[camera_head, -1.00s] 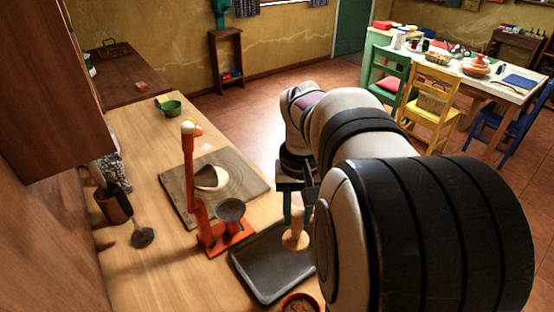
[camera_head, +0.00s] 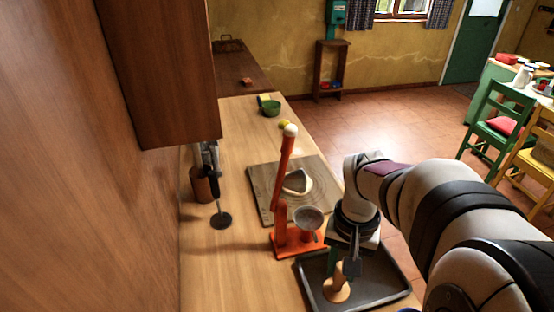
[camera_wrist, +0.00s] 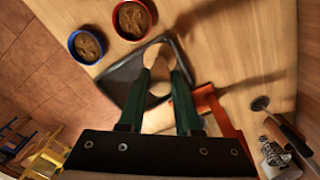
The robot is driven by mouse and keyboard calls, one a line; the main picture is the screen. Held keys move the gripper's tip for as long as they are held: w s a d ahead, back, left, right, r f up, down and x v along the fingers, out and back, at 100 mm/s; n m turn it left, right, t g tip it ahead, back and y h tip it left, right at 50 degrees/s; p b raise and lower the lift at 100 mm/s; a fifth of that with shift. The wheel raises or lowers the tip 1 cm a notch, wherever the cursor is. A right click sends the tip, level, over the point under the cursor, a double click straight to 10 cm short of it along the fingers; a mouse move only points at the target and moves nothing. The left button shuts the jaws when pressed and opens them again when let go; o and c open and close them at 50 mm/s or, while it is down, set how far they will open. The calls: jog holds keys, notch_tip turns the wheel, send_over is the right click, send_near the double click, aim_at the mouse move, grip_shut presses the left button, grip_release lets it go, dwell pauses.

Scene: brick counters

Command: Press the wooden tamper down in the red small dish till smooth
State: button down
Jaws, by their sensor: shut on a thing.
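My gripper (camera_head: 346,268) is shut on the wooden tamper (camera_head: 337,291), a pale wooden piece with a wide round foot. It is over the dark tray; whether its foot touches the tray I cannot tell. In the wrist view the tamper (camera_wrist: 157,57) sits between the green fingers of my gripper (camera_wrist: 158,75). The red small dish (camera_wrist: 131,18) holds a brown, uneven filling and lies at the top of the wrist view, apart from the tamper. The red dish is outside the head view.
A blue dish (camera_wrist: 87,45) with brown filling stands beside the red one. The dark tray (camera_head: 312,294) lies on the wooden counter. An orange press (camera_head: 285,240) stands close behind it, with a board (camera_head: 262,180) beyond. A dark tool (camera_head: 220,220) is at the left.

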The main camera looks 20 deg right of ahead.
jog(key=s+d+f+m, duration=0.3)
jog(key=s+f+m, duration=0.2)
jog(key=s+f, duration=0.3)
jog(key=shift+f, duration=1.55)
jog(key=shift+s, duration=0.1)
dwell(0.5)
jog(key=shift+f, duration=0.1)
jog(key=shift+f, duration=1)
notch_tip(320, 180, up, 2)
